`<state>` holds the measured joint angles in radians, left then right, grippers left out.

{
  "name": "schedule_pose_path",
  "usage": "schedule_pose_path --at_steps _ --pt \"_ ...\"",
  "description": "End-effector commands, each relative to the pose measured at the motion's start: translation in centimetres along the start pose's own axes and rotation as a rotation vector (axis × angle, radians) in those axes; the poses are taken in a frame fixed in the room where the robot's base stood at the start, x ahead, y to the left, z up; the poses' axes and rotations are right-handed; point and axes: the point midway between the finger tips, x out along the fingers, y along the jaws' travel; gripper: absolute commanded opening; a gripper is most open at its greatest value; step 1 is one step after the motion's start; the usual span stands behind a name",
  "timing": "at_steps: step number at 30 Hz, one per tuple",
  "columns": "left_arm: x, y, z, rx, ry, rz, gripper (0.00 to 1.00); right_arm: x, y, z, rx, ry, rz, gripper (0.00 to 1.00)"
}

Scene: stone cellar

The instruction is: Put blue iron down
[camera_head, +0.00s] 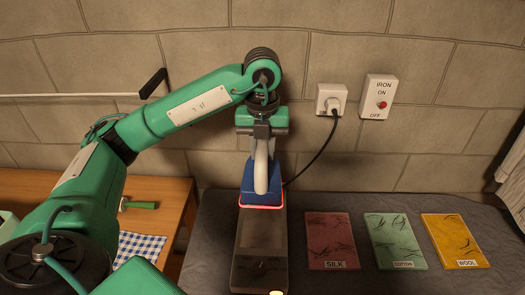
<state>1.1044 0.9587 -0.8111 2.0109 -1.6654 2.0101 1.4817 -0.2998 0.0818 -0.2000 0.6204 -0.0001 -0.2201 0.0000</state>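The blue iron (262,188) has a pale curved handle and a thin red-orange line along its lower edge. It is in the middle of the head view, at the far end of a dark metal stand (262,245). My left gripper (262,132) is directly above the iron, with its fingers at the top of the handle, and appears shut on it. The fingertips are partly hidden, and I cannot tell whether the iron touches the stand. My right gripper is not in view.
A black cord runs from the iron to a wall socket (330,100). An IRON ON/OFF switch (378,97) is beside it. Silk (333,240), cotton (394,240) and wool (455,240) cloths lie right on the grey surface. A wooden table (165,190) with checked cloth (140,247) is left.

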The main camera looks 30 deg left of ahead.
Motion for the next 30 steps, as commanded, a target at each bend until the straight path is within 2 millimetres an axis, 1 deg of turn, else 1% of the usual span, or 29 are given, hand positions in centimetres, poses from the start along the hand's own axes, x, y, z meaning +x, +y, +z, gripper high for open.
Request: schedule_pose_path --at_steps 7,13,14,18,21,24,30 --pt "2.8 0.0 0.0 0.000 0.000 -0.003 0.00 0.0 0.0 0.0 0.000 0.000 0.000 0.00" --pt "5.5 0.0 0.0 0.001 0.000 -0.002 0.00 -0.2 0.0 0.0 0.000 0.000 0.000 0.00" --pt "6.0 0.0 0.0 0.000 0.000 -0.001 0.00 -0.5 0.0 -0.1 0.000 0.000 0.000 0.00" --pt "8.7 0.1 0.0 0.001 0.001 0.000 0.00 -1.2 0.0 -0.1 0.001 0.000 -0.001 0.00" --pt "10.3 0.0 0.0 0.000 -0.001 -0.001 0.00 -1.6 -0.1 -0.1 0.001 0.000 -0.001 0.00" --pt "11.5 0.0 0.0 0.001 -0.002 -0.002 0.00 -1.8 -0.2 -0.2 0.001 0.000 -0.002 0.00" --pt "12.4 -0.1 0.1 0.001 -0.004 -0.004 0.00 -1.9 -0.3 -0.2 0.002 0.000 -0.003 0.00"
